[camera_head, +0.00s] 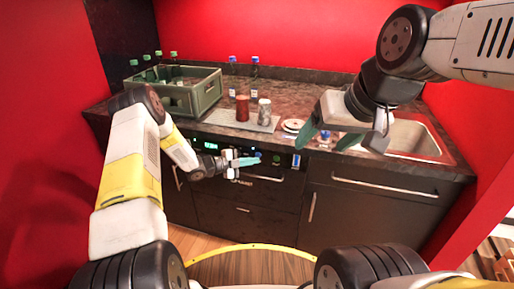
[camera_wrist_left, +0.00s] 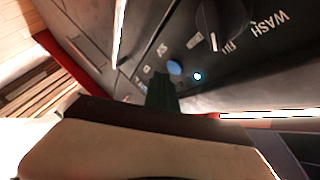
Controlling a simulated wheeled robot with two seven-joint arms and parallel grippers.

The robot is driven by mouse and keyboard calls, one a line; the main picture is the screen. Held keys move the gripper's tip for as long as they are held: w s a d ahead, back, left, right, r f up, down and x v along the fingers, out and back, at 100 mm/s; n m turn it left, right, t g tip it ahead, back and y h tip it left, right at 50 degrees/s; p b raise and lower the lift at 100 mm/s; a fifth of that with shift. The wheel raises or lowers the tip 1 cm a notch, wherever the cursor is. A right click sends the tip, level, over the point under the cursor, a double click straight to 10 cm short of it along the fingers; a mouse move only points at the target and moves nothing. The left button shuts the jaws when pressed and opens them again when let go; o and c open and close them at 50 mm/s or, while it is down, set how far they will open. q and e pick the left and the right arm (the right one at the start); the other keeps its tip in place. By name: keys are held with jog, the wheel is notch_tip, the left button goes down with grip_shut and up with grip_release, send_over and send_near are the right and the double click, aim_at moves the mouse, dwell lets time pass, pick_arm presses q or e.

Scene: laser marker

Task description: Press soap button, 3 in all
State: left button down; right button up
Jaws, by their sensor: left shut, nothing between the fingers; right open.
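The dishwasher's black control panel (camera_head: 285,158) runs along the counter front, below the worktop. In the left wrist view a round blue button (camera_wrist_left: 174,67) sits on the panel beside a small lit white light (camera_wrist_left: 197,76); its short label is hard to read. My left gripper (camera_head: 247,161) is shut and empty, with its teal fingertips in front of the panel. In the left wrist view the dark green fingers (camera_wrist_left: 161,92) are just below the blue button; I cannot tell whether they touch the panel. My right gripper (camera_head: 327,137) is open and empty over the counter edge by the sink.
A dark knob (camera_wrist_left: 222,22) stands near WASH and FILL labels. A green crate (camera_head: 205,92) with bottles, a red can (camera_head: 242,108), a silver can (camera_head: 264,111) and white plates (camera_head: 293,126) stand on the counter. The sink (camera_head: 412,140) is at right. A handle (camera_head: 262,178) projects below the panel.

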dwell(0.7)
pick_arm(q)
jog(key=shift+w+d, duration=0.15)
jog(key=shift+w, duration=0.25)
jog(key=shift+w+d, duration=0.1)
jog(key=shift+w, duration=0.25)
dwell(0.5)
jog(key=shift+s, duration=0.1)
jog(key=shift+s+a, duration=0.2)
jog(key=shift+s, duration=0.5)
jog(key=shift+s+a, duration=0.1)
jog(key=s, duration=0.2)
jog(key=s+a, duration=0.1)
jog(key=s, duration=0.1)
jog(key=shift+s+a, duration=0.2)
jog(key=shift+s, duration=0.05)
dwell(0.5)
